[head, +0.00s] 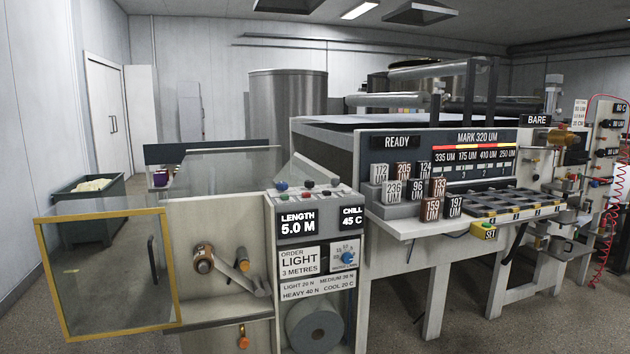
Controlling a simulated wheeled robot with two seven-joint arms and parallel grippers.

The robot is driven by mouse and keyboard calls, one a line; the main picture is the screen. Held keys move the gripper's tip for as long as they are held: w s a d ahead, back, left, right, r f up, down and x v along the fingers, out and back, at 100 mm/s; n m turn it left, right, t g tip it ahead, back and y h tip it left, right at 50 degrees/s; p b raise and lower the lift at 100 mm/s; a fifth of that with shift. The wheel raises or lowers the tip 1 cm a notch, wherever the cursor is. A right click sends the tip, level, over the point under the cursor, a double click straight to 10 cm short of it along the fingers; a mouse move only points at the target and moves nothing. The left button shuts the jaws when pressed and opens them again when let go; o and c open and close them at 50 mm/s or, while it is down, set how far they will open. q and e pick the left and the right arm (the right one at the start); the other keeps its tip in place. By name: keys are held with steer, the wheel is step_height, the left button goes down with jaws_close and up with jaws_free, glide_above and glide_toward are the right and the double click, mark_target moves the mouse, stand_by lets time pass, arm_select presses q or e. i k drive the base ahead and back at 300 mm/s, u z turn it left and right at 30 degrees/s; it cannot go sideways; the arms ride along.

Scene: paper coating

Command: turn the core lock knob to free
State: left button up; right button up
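No knob carries a readable core lock label in the head view. The left cabinet has a round brown-and-metal hub (203,258) on its pale panel, with a grey crank-like arm (236,276) beside it. A small orange knob (243,341) sits lower on the same cabinet. A blue dial (348,257) is on the front panel beside the order sign (299,261), which reads LIGHT, 3 METRES. I cannot tell which of these is the core lock knob, or its setting. Neither of my grippers is in view.
A yellow-framed clear door (166,270) stands open at the left, in front of a dark bin (88,208). A grey roll (317,326) sits low in the cabinet. Numbered blocks (432,210) stand on a ledge at the right. Floor is clear at the lower right.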

mark_target(282, 186)
steer(key=z, duration=0.7)
steer(key=i, duration=1.65)
steer(key=u, duration=0.75)
